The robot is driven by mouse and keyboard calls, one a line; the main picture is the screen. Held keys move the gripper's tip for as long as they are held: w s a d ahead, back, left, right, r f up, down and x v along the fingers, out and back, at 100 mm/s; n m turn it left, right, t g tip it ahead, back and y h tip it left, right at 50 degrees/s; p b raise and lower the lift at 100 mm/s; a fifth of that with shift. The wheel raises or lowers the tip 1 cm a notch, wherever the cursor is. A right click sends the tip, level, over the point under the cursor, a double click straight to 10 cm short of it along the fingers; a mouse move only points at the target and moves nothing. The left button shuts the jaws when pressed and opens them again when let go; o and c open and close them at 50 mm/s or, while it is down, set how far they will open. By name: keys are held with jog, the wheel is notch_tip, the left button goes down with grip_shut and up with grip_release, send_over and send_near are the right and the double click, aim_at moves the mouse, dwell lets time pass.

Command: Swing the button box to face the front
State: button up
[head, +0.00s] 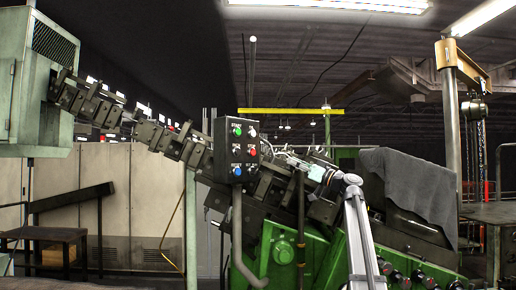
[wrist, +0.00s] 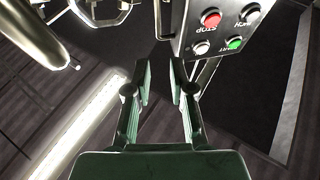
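The button box (head: 244,142) is a dark upright box on a bent grey pipe, left of centre in the head view. Its face with green, red, blue and pale buttons shows in that view. In the wrist view the button box (wrist: 226,30) is at the upper right, its labels upside down, partly cut off by the top edge. My gripper (wrist: 161,72) has two green fingers apart, with nothing between them. The fingers are beside the box's lower left in the wrist view; contact is not visible. In the head view my gripper (head: 317,173) is right of the box, against cluttered machinery.
A green machine (head: 285,250) with dark tooling stands behind and below the box. A grey cloth (head: 408,185) drapes over machinery at the right. A pale cabinet (head: 38,85) and a dark table (head: 45,235) are at the left. A yellow-topped post (head: 451,120) stands far right.

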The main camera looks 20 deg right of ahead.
aim_at(259, 147)
jog(key=p+x, duration=0.2)
jog(key=x, duration=0.3)
jog(key=p+x, duration=0.2)
jog(key=x, duration=0.4)
jog(key=p+x, duration=0.3)
jog(key=x, duration=0.3)
jog(key=shift+w+f, duration=0.2)
jog(key=shift+w, duration=0.1)
jog(key=shift+a, duration=0.1)
grip_shut()
